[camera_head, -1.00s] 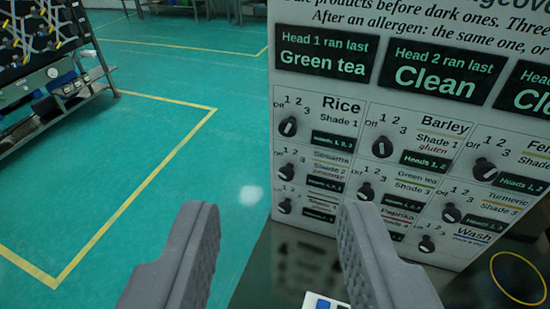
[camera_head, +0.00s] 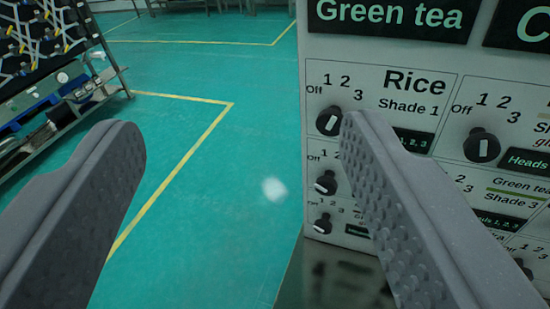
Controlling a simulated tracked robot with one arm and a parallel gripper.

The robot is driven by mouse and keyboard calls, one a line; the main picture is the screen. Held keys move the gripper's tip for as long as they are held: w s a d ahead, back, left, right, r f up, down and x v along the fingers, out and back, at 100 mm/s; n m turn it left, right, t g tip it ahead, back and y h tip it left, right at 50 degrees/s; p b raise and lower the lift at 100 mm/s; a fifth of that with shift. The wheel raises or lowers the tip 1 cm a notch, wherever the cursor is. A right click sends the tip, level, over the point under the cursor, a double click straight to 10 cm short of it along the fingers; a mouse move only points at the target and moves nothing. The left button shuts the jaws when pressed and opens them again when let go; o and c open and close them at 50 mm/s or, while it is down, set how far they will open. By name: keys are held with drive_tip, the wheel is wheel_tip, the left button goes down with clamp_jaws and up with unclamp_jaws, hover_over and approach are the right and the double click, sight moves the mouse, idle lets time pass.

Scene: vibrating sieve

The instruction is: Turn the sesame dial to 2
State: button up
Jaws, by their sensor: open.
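The sesame dial (camera_head: 326,182) is the small black knob below the rice dial (camera_head: 329,120), in the left column of the white panel (camera_head: 470,75). It has a pale pointer mark at its lower left; its exact setting is hard to read. Its name label is hidden behind my right finger, but shows in the earlier view. My gripper (camera_head: 242,130) is open and empty. Its right finger overlaps the panel in the picture, just right of the sesame dial. Its left finger is over the green floor. I cannot tell whether the right finger touches the panel.
Another black dial (camera_head: 323,223) sits just below the sesame dial. The barley dial (camera_head: 482,146) is to the right. A dark rack (camera_head: 50,75) stands at the left. The green floor with yellow lines is clear between rack and panel.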

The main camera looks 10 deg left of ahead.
drive_tip(key=w+a+f+m+b, duration=0.1)
drive_tip(key=w+a+f, duration=0.1)
drive_tip(key=w+f, duration=0.6)
drive_tip(key=m+h+b, duration=0.2)
drive_tip(key=m+h, duration=0.1)
drive_tip(key=h, duration=0.5)
approach(324, 190)
drive_tip(key=b+x, duration=0.2)
drive_tip(key=x, duration=0.4)
drive_tip(key=shift+w+d+f, duration=0.2)
drive_tip(key=shift+w+d, duration=0.05)
drive_tip(key=shift+w, duration=0.1)
drive_tip(key=shift+x, duration=0.85)
drive_tip(key=shift+r, duration=0.15)
drive_tip(key=shift+a, duration=0.1)
drive_tip(key=c, duration=1)
